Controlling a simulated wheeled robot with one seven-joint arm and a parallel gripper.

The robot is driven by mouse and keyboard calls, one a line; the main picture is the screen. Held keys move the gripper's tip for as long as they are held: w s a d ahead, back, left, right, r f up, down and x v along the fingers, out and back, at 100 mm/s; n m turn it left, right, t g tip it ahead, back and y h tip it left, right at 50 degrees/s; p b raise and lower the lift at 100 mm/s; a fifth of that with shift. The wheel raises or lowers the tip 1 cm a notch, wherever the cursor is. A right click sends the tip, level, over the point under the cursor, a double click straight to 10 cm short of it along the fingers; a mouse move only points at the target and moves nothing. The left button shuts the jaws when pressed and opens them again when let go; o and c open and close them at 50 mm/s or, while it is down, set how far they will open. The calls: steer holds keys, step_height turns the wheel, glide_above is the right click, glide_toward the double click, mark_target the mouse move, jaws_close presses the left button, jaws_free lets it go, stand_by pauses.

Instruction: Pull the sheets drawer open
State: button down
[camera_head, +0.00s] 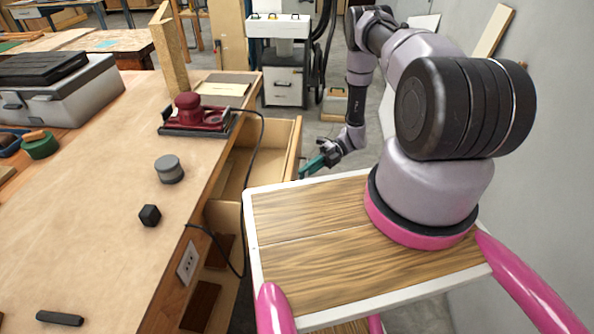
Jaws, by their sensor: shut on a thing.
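The sheets drawer (266,137) is a light wooden drawer under the right side of the workbench. It stands pulled out from the bench, and its inside shows from above. My gripper (304,171), with teal fingers, is at the outer face of the drawer front (294,150). It is shut on the drawer's handle, which is small and mostly hidden by the fingers. The contents of the drawer are not clear from here.
The sander's black cord hangs over the bench edge beside the drawer. A white-and-grey machine (283,85) stands behind.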

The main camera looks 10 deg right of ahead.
steer(key=shift+d, duration=0.15)
steer(key=c, duration=0.9)
jaws_free()
steer(key=v, duration=1)
steer(key=shift+d, duration=0.4)
steer(key=shift+w, duration=0.1)
